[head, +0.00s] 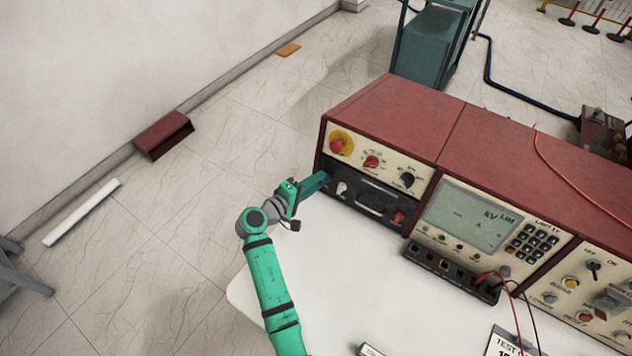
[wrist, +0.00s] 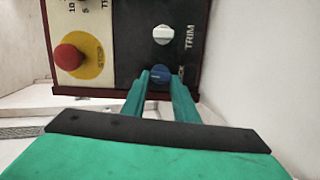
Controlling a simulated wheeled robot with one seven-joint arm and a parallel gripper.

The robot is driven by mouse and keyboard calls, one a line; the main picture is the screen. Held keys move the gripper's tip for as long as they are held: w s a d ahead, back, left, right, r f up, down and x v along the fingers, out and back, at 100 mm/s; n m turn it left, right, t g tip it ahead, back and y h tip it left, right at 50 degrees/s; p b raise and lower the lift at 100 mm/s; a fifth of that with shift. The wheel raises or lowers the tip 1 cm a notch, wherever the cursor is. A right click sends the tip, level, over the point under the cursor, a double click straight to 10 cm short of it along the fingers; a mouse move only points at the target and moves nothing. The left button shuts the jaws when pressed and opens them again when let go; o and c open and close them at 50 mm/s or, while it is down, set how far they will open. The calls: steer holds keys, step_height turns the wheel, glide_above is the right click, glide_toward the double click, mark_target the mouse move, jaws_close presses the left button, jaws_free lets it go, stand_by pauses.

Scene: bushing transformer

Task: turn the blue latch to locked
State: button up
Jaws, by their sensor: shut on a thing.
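The blue latch (wrist: 159,75) is a small round knob with a pale mark, on the black panel at the end of the test console. In the wrist view my gripper (wrist: 160,80) has its two teal fingers on either side of it, shut on it. In the head view my gripper (head: 326,177) reaches the left end of the black panel (head: 365,197), and its fingers hide the latch. The lettering beside the latch is partly covered by a finger, so I cannot read its setting.
A white knob (wrist: 162,34) marked TRIM sits close to the latch. A red emergency button (wrist: 69,57) on a yellow disc is on the neighbouring cream panel.

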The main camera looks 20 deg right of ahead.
steer(key=shift+a+n, duration=0.1)
steer(key=shift+n, duration=0.5)
steer(key=o, duration=1.1)
steer(key=shift+c, duration=0.2)
steer(key=v, duration=1)
steer(key=shift+s+a, duration=0.2)
steer(key=shift+a, duration=0.15)
steer(key=shift+f, duration=0.1)
